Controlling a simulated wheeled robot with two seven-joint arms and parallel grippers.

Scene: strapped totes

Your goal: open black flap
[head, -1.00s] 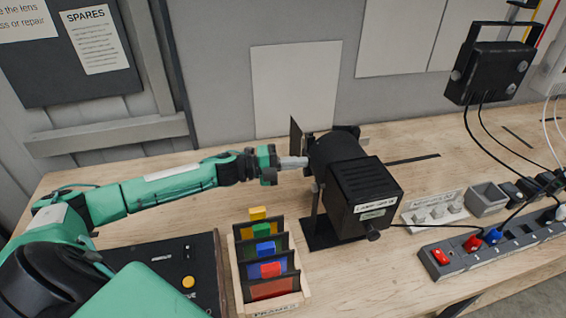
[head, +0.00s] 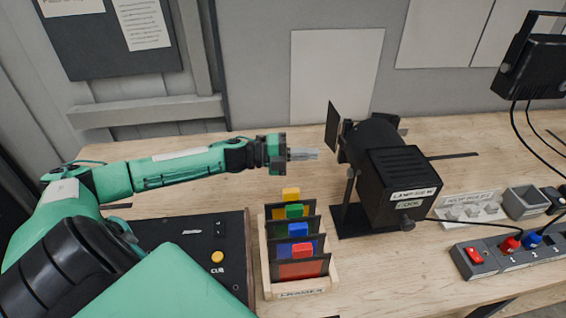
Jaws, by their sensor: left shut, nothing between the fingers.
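The black flap (head: 333,126) is a thin upright plate at the left, front end of the black lamp (head: 385,165), standing out from its side. The lamp sits on a stand on the wooden bench. My left gripper (head: 316,154) is shut and empty, pointing right. In the picture its tips are just left of the lamp and a little below the flap; a small gap shows between them. My right gripper is out of view.
A wooden rack (head: 300,288) of coloured frames stands below my left gripper. A black control panel (head: 180,255) lies left of it. A power strip (head: 510,252), a grey box (head: 525,203) and cables are at right. Bare bench lies behind my left arm.

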